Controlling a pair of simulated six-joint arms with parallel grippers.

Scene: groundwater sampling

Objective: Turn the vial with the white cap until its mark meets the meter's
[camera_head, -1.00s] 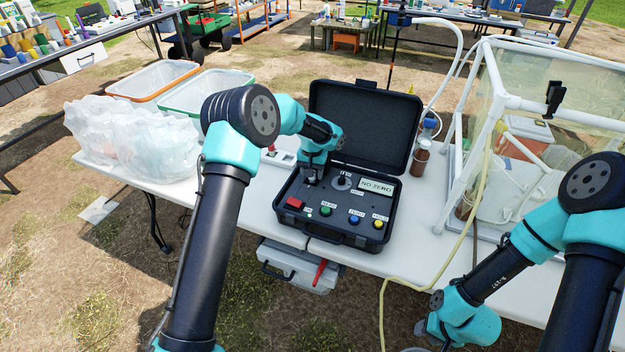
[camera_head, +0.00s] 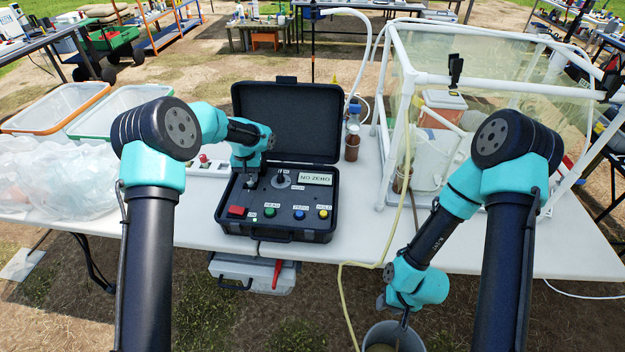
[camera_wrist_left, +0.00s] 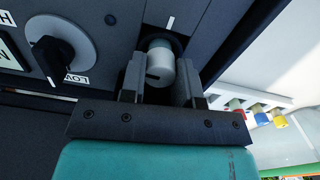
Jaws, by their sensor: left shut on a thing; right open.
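The vial's white cap (camera_wrist_left: 160,62) stands in the round well of the black meter (camera_head: 277,217); the vial below the cap is hidden. My left gripper (camera_wrist_left: 161,88) is shut on it, a finger on each side. In the head view my left gripper (camera_head: 251,182) reaches down at the left of the meter's panel. A short dark mark shows on the cap's lower left side in the left wrist view. The meter's white line (camera_wrist_left: 171,22) is beyond the well, on the opposite side, so the two are apart. My right gripper (camera_head: 403,316) is open, over a grey bucket.
The meter's display (camera_head: 315,179) reads NO ZERO; its lid stands open behind. A black selector knob (camera_wrist_left: 52,55) is beside the well. A brown bottle (camera_head: 352,146), a clear-walled frame box (camera_head: 480,92) and a yellow hose (camera_head: 396,190) are to the right. Bags and bins are at left.

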